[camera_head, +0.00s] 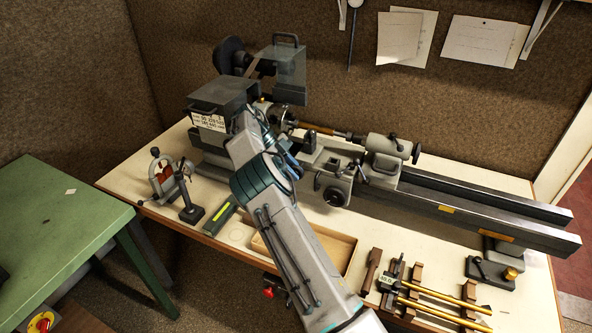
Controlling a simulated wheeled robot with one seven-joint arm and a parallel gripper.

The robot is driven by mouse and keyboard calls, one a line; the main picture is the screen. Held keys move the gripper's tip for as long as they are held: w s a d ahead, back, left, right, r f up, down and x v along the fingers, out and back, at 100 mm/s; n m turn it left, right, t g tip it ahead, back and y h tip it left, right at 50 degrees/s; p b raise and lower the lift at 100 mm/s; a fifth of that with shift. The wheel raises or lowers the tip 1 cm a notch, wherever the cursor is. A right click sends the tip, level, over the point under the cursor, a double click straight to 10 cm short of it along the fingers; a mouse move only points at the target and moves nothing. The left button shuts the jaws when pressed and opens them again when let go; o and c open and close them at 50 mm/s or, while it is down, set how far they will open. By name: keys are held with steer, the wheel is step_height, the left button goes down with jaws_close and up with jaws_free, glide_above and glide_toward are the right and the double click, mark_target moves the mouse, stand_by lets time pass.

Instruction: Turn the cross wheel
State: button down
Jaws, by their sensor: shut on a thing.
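The cross wheel (333,192) is a dark round handwheel on the front of the grey lathe's carriage, right of my arm. My gripper (297,170) is small in the picture, just left of the wheel and partly covered by my own arm. It looks shut at the wheel's left side. The exact contact between the fingertips and the wheel is too small to make out.
The grey lathe bed (480,208) runs to the right, with the tailstock (383,150) beyond the wheel. A green table (60,225) stands at left.

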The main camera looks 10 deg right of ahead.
steer(key=shift+s+a+f+g+h, duration=0.15)
steer(key=shift+a+f+g+h, duration=0.2)
steer(key=shift+f+g+h, duration=0.1)
stand_by(0.4)
steer(key=c, duration=1.5)
jaws_free()
steer(key=shift+s+a+r, duration=0.15)
steer(key=shift+a, duration=0.05)
steer(key=shift+d+r, duration=0.15)
steer(key=shift+d, duration=0.05)
steer(key=shift+d+r, duration=0.1)
steer(key=shift+d, duration=0.05)
step_height(320, 180, up, 4)
steer(key=shift+f, duration=0.15)
steer(key=s+d+r+b, duration=0.2)
steer(key=d, duration=0.1)
steer(key=s+d+r+b, duration=0.1)
steer(key=d+r+b, duration=0.1)
steer(key=d, duration=0.1)
steer(key=s+d+r+b, duration=0.1)
steer(key=s+d+r, duration=0.1)
steer(key=d+r, duration=0.1)
steer(key=shift+s+d+r+b, duration=0.1)
steer(key=shift+s+d+b, duration=0.25)
steer(key=shift+d, duration=0.2)
